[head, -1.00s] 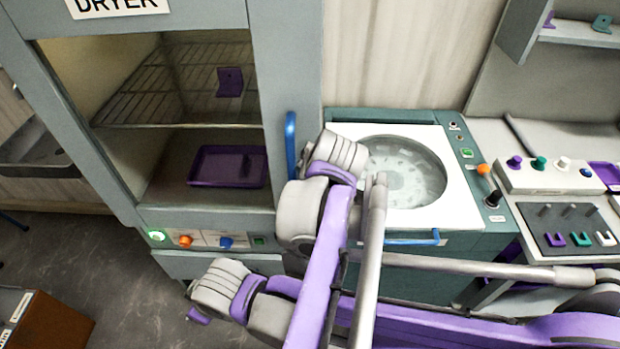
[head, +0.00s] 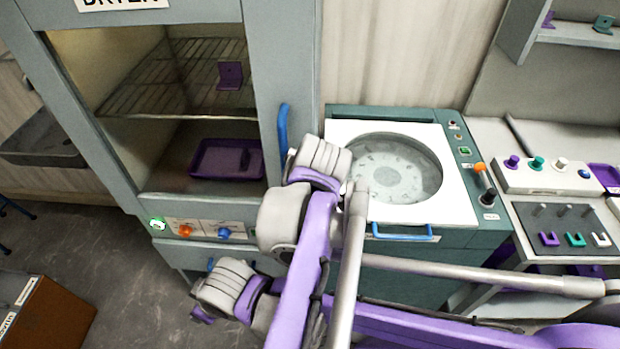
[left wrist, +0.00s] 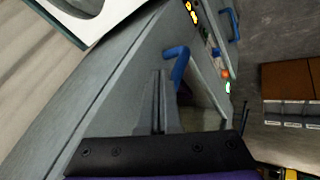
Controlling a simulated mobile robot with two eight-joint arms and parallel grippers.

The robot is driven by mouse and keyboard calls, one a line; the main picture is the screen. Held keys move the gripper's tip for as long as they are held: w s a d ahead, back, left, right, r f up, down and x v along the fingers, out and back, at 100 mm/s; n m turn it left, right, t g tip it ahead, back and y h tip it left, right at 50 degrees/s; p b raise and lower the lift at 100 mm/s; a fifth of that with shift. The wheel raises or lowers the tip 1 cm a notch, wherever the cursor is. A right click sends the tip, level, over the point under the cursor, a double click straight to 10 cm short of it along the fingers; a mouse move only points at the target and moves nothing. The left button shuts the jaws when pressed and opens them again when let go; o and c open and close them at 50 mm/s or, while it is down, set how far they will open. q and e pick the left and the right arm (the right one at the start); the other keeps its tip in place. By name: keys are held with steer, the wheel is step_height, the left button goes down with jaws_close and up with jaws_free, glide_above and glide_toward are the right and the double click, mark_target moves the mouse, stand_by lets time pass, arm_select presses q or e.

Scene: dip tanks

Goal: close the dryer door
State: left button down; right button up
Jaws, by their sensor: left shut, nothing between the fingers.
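The dryer (head: 65,100) stands at the left in the head view. Its door has a grey frame (head: 262,60) around a window, with an upright blue handle (head: 283,130) on the right side. I cannot tell for sure whether the door is fully shut or slightly ajar. A wire rack with a purple bracket and a purple tray show through the window. In the left wrist view my left gripper (left wrist: 158,78) is shut and empty, its fingertips beside the blue handle (left wrist: 178,62); contact is unclear. In the head view my arm links hide the left fingertips. My right gripper is not identifiable.
A dip tank with a round basin (head: 395,170) and blue front handle (head: 402,236) stands right of the dryer. A control box (head: 540,177) and peg board (head: 565,230) lie farther right. A brown box (head: 50,320) stands at the lower left on open floor.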

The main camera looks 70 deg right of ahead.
arm_select(q)
steer(key=s+d+v, duration=0.1)
steer(key=s+v, duration=0.1)
steer(key=v, duration=0.8)
arm_select(e)
steer(key=shift+s+a+f, duration=0.1)
steer(key=shift+s+f, duration=0.2)
steer(key=shift+f, duration=0.05)
